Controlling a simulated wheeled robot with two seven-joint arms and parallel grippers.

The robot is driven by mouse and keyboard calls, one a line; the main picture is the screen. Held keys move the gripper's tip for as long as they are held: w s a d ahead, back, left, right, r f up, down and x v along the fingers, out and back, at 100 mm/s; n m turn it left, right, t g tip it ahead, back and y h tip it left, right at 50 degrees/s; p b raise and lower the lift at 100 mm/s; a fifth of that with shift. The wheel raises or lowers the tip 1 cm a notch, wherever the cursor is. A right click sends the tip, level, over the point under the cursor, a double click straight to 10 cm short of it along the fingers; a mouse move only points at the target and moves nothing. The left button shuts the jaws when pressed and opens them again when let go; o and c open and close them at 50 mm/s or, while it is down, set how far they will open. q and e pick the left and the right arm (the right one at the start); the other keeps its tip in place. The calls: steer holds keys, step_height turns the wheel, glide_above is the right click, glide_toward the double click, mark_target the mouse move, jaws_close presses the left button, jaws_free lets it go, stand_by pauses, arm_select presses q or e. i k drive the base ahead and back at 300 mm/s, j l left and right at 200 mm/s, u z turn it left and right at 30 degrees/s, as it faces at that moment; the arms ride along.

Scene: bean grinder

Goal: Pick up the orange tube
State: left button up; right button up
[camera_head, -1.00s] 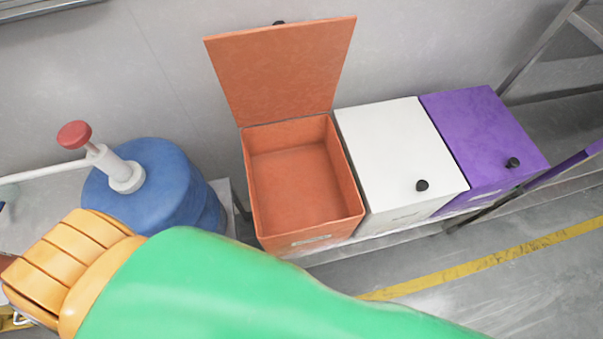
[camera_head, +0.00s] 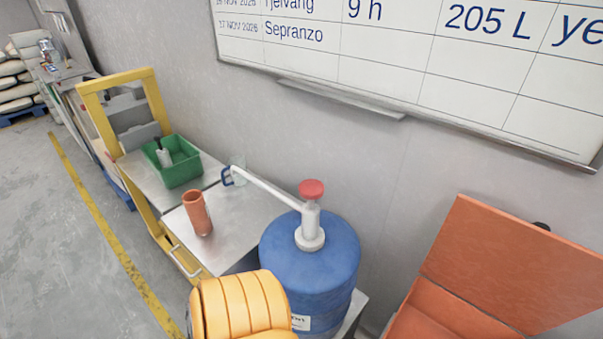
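The orange tube (camera_head: 197,213) stands upright on a grey metal tabletop (camera_head: 236,225), left of the middle of the head view. It looks hollow, with an open top. Neither of my grippers shows in the head view, and nothing is seen touching the tube.
A blue water jug (camera_head: 310,265) with a red-topped pump (camera_head: 311,215) stands right of the tube. A green bin (camera_head: 172,161) sits behind it, near a clear cup (camera_head: 236,172). A yellow frame (camera_head: 125,150) stands left.

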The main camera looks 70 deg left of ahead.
mark_target(198, 214)
steer(key=u, duration=3)
steer(key=i+j+z, duration=0.45)
steer(key=j+z, duration=0.2)
steer(key=j, duration=0.25)
steer(key=i+j+z, duration=0.2)
steer(key=j, duration=0.15)
